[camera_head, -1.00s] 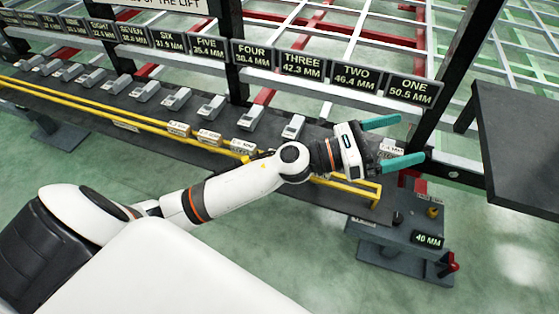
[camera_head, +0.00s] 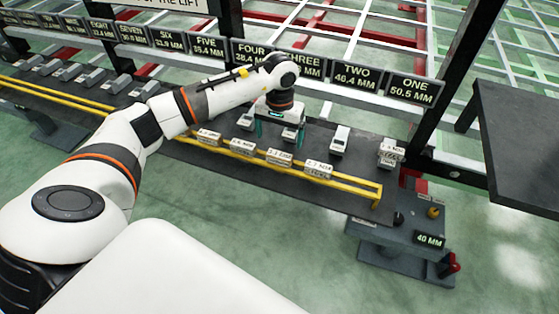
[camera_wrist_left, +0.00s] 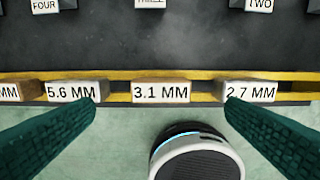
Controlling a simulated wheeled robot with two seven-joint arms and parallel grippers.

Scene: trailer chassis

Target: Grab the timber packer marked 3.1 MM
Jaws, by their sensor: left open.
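The timber packer marked 3.1 MM (camera_wrist_left: 161,92) is a small block with a white label face, on the yellow-edged rail. In the head view it is the small block (camera_head: 279,157) between two similar ones. In the wrist view the 5.6 MM packer (camera_wrist_left: 73,91) is on its left and the 2.7 MM packer (camera_wrist_left: 249,92) on its right. My left gripper (camera_head: 279,132) points down with green fingers apart and empty, above the shelf close to the 3.1 MM packer. In the wrist view the fingers reach in from both lower corners, with the packer between their tips. My right gripper is out of view.
The yellow rail (camera_head: 345,190) runs along the shelf's front edge. Grey-and-white blocks, such as one under TWO (camera_head: 340,140), stand behind it. A stacked white block (camera_head: 391,152) is near the right end. A 40 MM display (camera_head: 429,241) stands lower right.

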